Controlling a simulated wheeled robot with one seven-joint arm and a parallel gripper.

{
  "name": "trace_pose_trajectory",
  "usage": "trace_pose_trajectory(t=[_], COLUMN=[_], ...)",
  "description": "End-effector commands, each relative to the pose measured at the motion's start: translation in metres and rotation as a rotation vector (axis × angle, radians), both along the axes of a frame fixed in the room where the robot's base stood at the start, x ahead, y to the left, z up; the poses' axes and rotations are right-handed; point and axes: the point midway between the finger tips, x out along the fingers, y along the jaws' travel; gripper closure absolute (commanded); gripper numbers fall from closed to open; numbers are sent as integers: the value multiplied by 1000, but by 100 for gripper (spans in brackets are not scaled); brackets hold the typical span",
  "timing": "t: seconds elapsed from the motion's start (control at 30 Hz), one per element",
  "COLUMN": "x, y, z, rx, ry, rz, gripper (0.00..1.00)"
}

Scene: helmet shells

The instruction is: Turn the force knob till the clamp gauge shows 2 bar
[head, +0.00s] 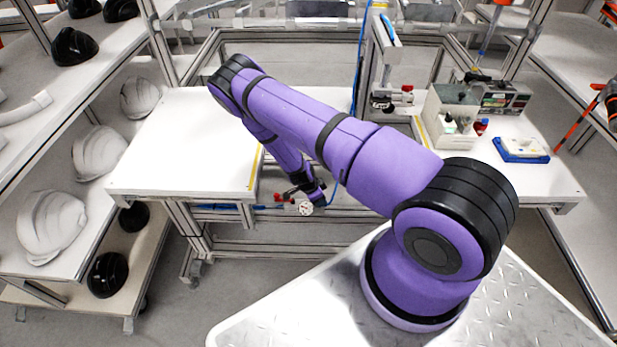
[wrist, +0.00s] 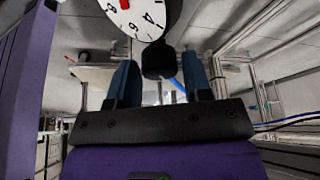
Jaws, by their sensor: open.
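The clamp gauge (wrist: 138,20) is at the top of the wrist view, a white dial with black numbers and a red part at its middle. The frame's edge cuts it off, so I cannot read its value. It also shows small in the head view (head: 305,208). The black force knob (wrist: 158,60) is just below the dial in the wrist view. My gripper (wrist: 160,80) is open, with one blue-grey finger on each side of the knob and gaps visible. I cannot tell how deep the knob sits between them.
A white table (head: 190,150) stands left of my arm. The bench on the right holds a grey bin (head: 447,115) and a blue-edged tray (head: 521,150). Shelves at the left carry white helmet shells (head: 97,152) and black ones. A blue hose passes behind the knob.

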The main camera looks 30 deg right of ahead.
Motion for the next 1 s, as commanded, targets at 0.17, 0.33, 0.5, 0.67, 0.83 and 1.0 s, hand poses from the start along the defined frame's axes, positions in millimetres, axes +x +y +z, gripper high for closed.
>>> trace_pose_trajectory(t=[0.17, 0.33, 0.5, 0.67, 0.83, 1.0], x=[2, 2, 3, 12, 20, 28], y=[0, -1, -2, 6, 13, 19], z=[0, 0, 0, 26, 52, 78], rx=[-2, -1, -1, 2, 2, 1], ry=[0, 1, 1, -3, -1, -1], rz=[-215, -440, -680, -698, -696, -695], gripper=[55, 55, 55, 55, 55, 55])
